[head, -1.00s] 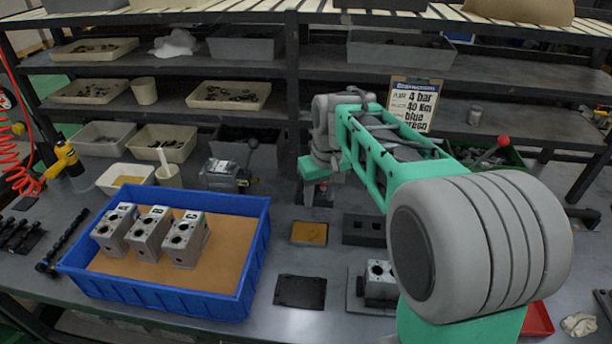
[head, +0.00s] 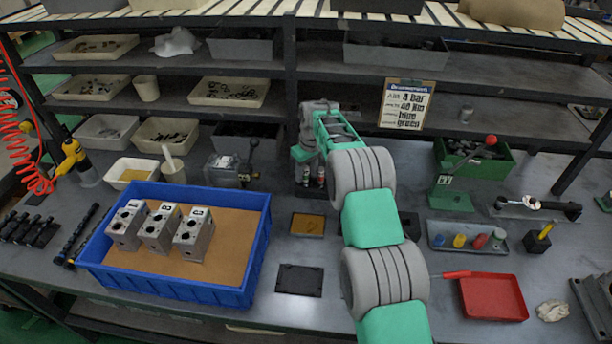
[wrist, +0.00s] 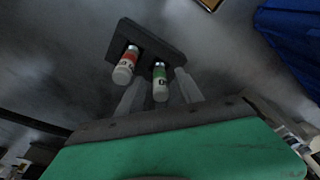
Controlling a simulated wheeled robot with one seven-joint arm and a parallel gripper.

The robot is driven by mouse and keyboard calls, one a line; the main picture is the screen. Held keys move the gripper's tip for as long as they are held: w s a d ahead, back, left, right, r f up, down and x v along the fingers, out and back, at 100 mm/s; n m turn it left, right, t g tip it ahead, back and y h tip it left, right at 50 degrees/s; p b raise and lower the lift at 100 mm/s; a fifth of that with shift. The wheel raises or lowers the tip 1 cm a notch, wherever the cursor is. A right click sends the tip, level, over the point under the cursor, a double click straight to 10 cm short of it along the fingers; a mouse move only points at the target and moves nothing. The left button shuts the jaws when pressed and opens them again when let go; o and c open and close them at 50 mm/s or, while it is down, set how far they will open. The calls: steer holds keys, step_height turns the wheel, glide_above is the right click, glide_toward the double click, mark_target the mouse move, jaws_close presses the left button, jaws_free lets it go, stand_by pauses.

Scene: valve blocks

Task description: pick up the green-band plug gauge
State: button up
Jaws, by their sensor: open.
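The green-band plug gauge (wrist: 160,82) stands in a dark holder block (wrist: 150,40) in the wrist view, its white end toward the camera. The red-band plug gauge (wrist: 125,66) stands beside it in the same block. My gripper (wrist: 159,90) is open, with one pale finger on each side of the green-band gauge in that view. I cannot tell how deep the fingers reach or whether they touch it. In the head view my gripper (head: 312,160) is above the holder at the back of the bench, and the gauges are small and partly hidden there.
A blue crate (head: 180,290) with several valve blocks stands at the left. A grey valve body (head: 230,170) is left of the holder. An amber pad (head: 308,224) and black mat (head: 299,280) lie in front. A red tray (head: 493,297) is at the right.

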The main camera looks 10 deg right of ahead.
steer(key=shift+w+f, duration=0.1)
steer(key=shift+f, duration=0.3)
steer(key=shift+c, duration=0.5)
jaws_close()
steer(key=shift+r, duration=0.1)
